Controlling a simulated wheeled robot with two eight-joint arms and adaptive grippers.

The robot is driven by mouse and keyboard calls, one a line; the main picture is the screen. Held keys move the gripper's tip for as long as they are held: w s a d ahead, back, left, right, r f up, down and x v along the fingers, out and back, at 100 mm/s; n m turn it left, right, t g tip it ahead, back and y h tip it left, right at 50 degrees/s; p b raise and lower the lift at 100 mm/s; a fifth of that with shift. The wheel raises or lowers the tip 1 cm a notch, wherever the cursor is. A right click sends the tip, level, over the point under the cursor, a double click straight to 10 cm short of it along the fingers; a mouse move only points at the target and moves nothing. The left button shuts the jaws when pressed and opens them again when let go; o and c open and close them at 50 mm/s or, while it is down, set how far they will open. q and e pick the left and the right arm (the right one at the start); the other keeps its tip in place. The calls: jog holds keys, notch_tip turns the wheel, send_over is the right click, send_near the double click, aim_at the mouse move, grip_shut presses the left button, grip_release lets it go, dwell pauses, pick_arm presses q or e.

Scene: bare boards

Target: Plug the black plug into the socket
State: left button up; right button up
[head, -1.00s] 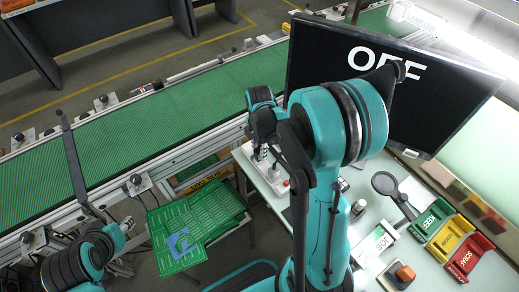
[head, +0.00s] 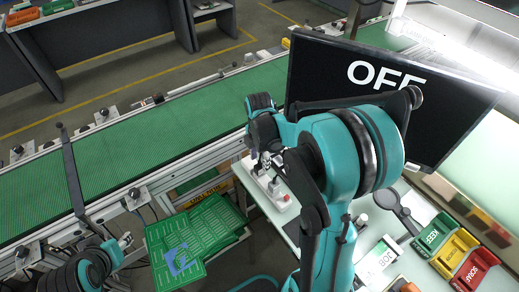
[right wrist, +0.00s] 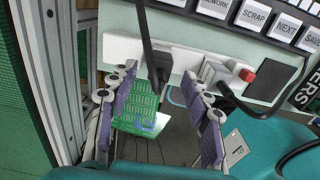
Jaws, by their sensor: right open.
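The black plug (right wrist: 158,68) on its black cable shows in the right wrist view, in front of the white power strip (right wrist: 130,48). I cannot tell whether it sits in a socket or only lies over the strip. My right gripper (right wrist: 165,122) is open, with its purple pads apart and nothing between them. The plug is beyond the fingertips, near the middle of the gap. In the head view my right gripper (head: 264,163) is over the power strip (head: 277,192), and the plug is not clear there. My left gripper (head: 125,241) is at the lower left, away from the strip.
A grey plug (right wrist: 213,72) and a red switch (right wrist: 247,75) are on the strip's right part. Green crates (head: 185,245) stand below the bench. A monitor (head: 330,75) reading OFF stands behind my right arm. Coloured bins (head: 455,250) are at the right.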

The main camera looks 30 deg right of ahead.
notch_tip(320, 180, up, 9)
jog(key=shift+f, duration=0.1)
dwell(0.6)
